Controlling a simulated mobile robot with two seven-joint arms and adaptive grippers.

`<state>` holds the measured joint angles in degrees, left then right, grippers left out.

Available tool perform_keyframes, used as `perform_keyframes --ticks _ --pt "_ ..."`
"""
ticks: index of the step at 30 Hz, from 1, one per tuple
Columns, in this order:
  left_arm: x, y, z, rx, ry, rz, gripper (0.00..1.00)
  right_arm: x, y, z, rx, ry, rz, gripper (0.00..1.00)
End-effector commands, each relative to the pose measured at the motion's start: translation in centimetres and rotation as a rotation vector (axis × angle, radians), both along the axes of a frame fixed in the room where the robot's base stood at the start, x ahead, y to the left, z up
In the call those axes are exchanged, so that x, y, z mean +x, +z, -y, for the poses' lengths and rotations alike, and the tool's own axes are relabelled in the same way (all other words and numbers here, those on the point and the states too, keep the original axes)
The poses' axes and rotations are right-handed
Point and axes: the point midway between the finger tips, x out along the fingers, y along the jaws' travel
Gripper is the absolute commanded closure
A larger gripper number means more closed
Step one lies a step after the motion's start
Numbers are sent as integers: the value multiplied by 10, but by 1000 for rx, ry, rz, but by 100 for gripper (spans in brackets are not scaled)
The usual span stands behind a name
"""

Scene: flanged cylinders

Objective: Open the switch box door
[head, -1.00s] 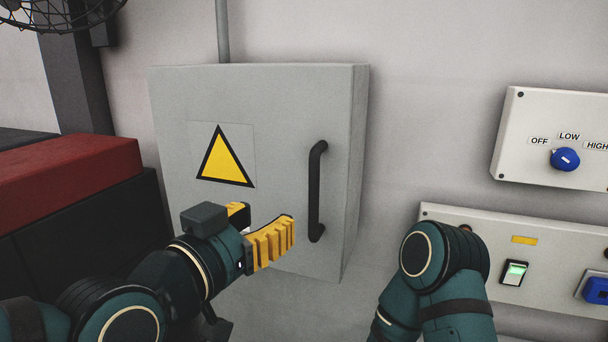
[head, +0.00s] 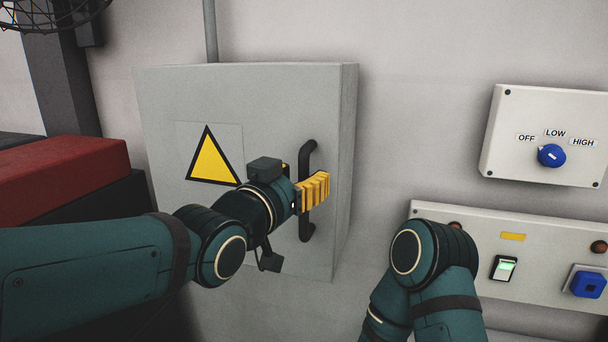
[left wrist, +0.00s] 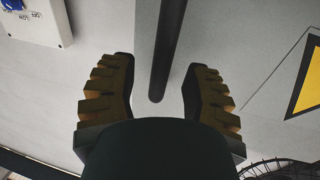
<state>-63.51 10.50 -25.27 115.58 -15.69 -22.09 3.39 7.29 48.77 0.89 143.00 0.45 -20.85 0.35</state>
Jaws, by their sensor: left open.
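The grey switch box (head: 270,95) hangs on the wall with its door closed and a yellow warning triangle (head: 211,160) on it. A black vertical bar handle (head: 307,226) runs along the door's right side. My left gripper (head: 316,190) is at the middle of the handle, its yellow finger covering part of it. In the left wrist view the handle (left wrist: 167,60) lies between the two spread fingers of my left gripper (left wrist: 158,85), with a gap visible on each side. My right arm shows at the lower right, but its gripper cannot be made out.
A white panel with a blue OFF/LOW/HIGH knob (head: 551,156) is on the wall at right. Below it, a panel holds a green-lit switch (head: 504,268) and a blue socket (head: 588,284). A red-topped dark block (head: 70,175) stands at left.

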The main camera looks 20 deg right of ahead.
Motion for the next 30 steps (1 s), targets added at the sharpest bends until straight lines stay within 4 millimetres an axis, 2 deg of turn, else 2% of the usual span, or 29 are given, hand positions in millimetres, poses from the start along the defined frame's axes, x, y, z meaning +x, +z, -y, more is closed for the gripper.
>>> perform_keyframes --ticks 6,16,20,30 --pt "11 0 10 0 1 -1 52 1 2 0 0 -2 2 100" --pt "12 0 11 -1 1 -1 53 1 2 0 0 -2 2 100" --pt "12 0 11 -1 1 -1 99 1 2 0 0 -2 2 100" --pt "11 0 11 -1 -2 -1 100 1 2 0 0 -2 2 100"
